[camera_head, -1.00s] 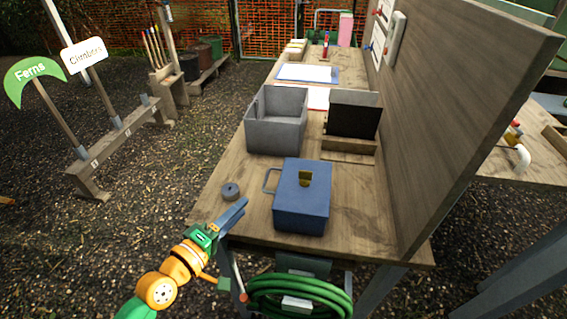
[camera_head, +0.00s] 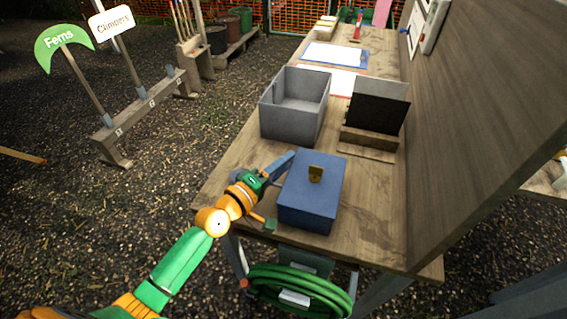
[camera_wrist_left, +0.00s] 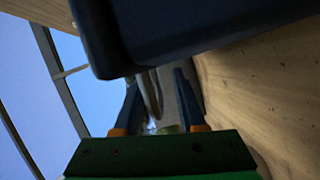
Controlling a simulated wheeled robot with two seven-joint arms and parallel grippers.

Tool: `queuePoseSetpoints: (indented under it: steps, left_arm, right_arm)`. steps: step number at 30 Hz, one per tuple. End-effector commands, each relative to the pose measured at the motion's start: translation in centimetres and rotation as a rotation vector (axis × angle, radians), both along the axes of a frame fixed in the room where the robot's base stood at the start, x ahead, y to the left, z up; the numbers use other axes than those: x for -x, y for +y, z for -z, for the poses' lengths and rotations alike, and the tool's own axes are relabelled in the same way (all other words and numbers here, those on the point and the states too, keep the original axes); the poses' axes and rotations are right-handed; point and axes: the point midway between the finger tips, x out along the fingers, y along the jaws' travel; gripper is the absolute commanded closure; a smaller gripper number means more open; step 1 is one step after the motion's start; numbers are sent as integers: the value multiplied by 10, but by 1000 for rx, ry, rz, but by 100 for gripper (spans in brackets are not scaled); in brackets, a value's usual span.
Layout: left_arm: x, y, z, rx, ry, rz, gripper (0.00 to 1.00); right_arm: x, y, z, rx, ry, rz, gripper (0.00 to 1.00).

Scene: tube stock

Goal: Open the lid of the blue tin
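The blue tin (camera_head: 310,200) stands on the near part of the wooden bench. My left gripper (camera_head: 281,163) is at the tin's left side, and the arm hides the side handle in the head view. In the left wrist view the blue tin (camera_wrist_left: 200,25) fills the top. There my left gripper's fingers (camera_wrist_left: 160,100) stand apart, with the grey curved handle (camera_wrist_left: 152,95) showing between them. I cannot tell whether either finger touches it. My right gripper is not in view.
An open grey box (camera_head: 290,125) stands behind the tin, beside a dark panel in a wooden holder (camera_head: 368,142). A tall wooden board (camera_head: 480,130) closes off the bench's right side. A green hose (camera_head: 300,285) hangs at the front. Bare bench (camera_head: 375,190) lies right of the tin.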

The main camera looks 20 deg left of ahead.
Motion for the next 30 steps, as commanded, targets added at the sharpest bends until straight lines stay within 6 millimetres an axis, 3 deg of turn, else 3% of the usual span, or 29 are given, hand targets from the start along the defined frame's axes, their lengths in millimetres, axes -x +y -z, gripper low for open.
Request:
queuePoseSetpoints:
  steps: [4,9,30]
  left_arm:
    - [0,0,0,0,0,0,60]
    - [0,0,0,0,1,0,100]
    - [2,0,5,-6,11,3,100]
  right_arm:
    - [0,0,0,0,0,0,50]
    - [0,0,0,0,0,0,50]
    - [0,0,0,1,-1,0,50]
